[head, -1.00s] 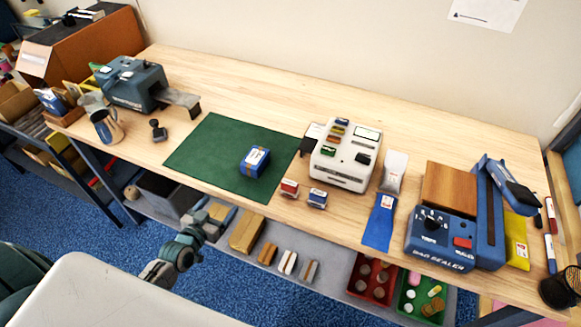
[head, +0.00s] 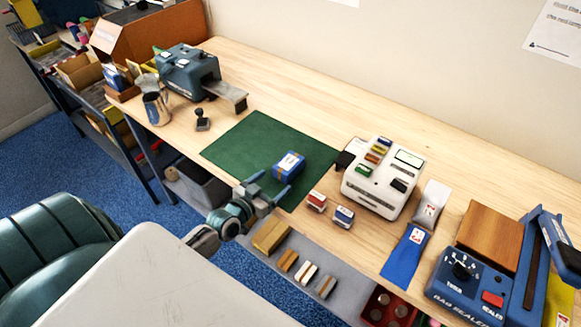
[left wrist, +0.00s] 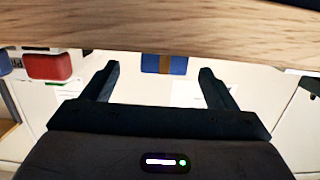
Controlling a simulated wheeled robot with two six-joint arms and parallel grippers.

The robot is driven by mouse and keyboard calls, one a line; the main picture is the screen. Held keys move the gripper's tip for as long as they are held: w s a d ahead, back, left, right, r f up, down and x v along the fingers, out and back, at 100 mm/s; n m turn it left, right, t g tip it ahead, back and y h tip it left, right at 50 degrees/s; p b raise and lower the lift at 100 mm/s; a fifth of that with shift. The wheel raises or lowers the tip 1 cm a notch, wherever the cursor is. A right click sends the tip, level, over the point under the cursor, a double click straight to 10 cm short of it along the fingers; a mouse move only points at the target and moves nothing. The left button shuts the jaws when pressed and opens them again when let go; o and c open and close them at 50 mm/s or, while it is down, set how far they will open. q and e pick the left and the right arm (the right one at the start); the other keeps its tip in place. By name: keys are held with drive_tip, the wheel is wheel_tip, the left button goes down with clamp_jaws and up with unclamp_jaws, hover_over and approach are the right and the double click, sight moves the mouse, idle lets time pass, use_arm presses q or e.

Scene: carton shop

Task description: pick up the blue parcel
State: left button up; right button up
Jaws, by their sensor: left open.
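The blue parcel (head: 289,165) is a small box with a white label on top. It rests on the green mat (head: 243,150), near the mat's right side. My left gripper (head: 268,187) is open and empty at the table's front edge, just short of the parcel, with its fingers pointing towards it. In the left wrist view the parcel (left wrist: 164,64) shows a brown tape band and lies beyond the fingertips, between the lines of the two fingers (left wrist: 158,75). I cannot tell whether the fingers touch anything. My right gripper is not in view.
A red box (head: 316,201) and a small blue-and-white box (head: 344,216) stand right of the mat. A white machine (head: 383,180) is behind them. A stamp (head: 202,120) stands left of the mat.

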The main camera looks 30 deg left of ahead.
sight(279, 176)
use_arm(q)
drive_tip(key=w+b, duration=0.1)
drive_tip(key=w, duration=0.2)
drive_tip(key=w+f+b, duration=0.1)
drive_tip(key=w, duration=0.3)
drive_tip(key=shift+f, duration=0.2)
drive_tip(key=shift+w+f, duration=0.1)
drive_tip(key=shift+w, duration=0.4)
drive_tip(key=c, duration=1.3)
